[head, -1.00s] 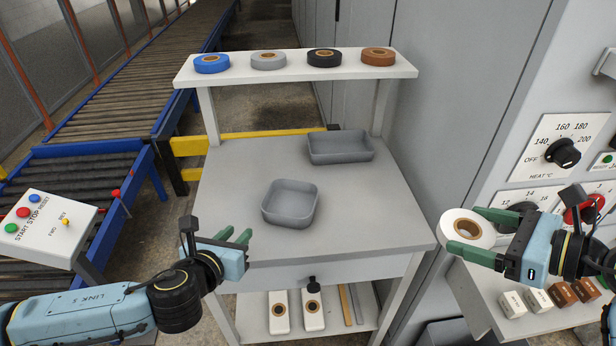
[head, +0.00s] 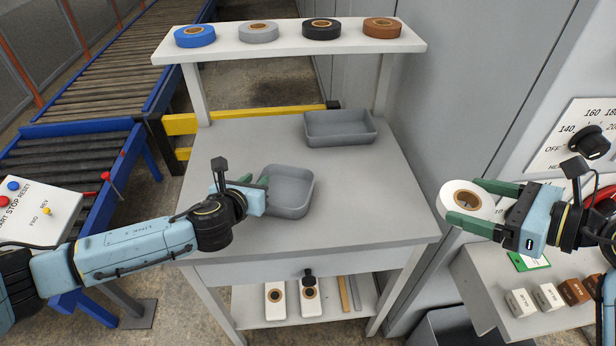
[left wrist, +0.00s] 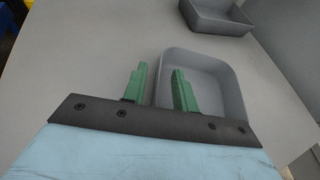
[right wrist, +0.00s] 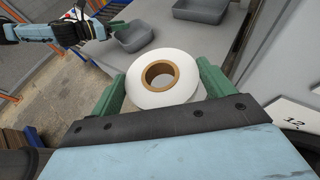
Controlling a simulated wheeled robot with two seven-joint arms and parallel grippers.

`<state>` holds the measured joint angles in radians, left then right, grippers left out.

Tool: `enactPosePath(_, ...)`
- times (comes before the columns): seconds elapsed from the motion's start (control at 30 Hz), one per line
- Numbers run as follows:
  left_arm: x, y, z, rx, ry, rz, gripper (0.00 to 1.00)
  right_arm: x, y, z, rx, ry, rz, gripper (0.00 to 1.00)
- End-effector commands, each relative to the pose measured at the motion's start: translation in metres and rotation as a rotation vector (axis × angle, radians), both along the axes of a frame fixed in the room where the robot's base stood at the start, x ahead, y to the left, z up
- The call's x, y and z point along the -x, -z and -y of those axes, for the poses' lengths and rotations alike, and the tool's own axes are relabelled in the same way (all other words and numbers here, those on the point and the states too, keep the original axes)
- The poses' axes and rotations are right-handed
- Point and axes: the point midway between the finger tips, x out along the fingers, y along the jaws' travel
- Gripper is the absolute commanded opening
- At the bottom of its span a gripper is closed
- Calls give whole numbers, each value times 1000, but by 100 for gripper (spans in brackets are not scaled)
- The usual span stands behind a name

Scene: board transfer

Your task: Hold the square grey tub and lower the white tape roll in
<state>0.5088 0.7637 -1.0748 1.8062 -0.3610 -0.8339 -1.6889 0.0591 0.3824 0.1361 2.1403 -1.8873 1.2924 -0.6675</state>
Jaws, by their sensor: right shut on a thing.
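The square grey tub (head: 290,208) stands on the grey table, and it also shows in the left wrist view (left wrist: 232,95). My left gripper (head: 256,183) is at the tub's left wall. In the left wrist view its green fingers (left wrist: 160,82) are apart, one left of that wall and one over the tub's inside. I cannot tell whether they touch the wall. The tub looks empty. My right gripper (head: 468,206) is shut on the white tape roll (head: 458,196), which has a brown core. It holds the roll right of the table, also seen in the right wrist view (right wrist: 150,98).
A longer grey tub (head: 340,138) stands at the back of the table (head: 375,200). A raised white shelf (head: 290,48) carries several tape rolls. A control panel (head: 545,150) stands at the right, above a side table with small boxes. The table's right half is clear.

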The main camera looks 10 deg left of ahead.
Motion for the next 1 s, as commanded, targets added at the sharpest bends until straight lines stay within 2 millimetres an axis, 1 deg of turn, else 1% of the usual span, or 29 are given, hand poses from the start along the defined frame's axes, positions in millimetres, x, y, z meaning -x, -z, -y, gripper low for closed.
enactPosePath(0.03,-6,3,0,0,-1,1,28,0,2,0,0,0,1,56)
enactPosePath(0.2,-15,6,1,0,1,1,28,0,3,0,-1,0,1,56)
enactPosePath(0.47,-16,6,1,-1,0,0,28,0,3,0,0,0,1,56)
enactPosePath(0.5,-16,6,1,-1,0,0,27,0,3,0,0,0,1,56)
enactPosePath(0.53,-16,6,1,-1,0,0,23,0,3,0,0,0,1,56)
enactPosePath(0.7,-16,6,1,-1,0,0,1,0,3,0,-1,0,1,56)
enactPosePath(1.0,-16,6,1,0,0,0,0,0,3,0,-1,0,1,56)
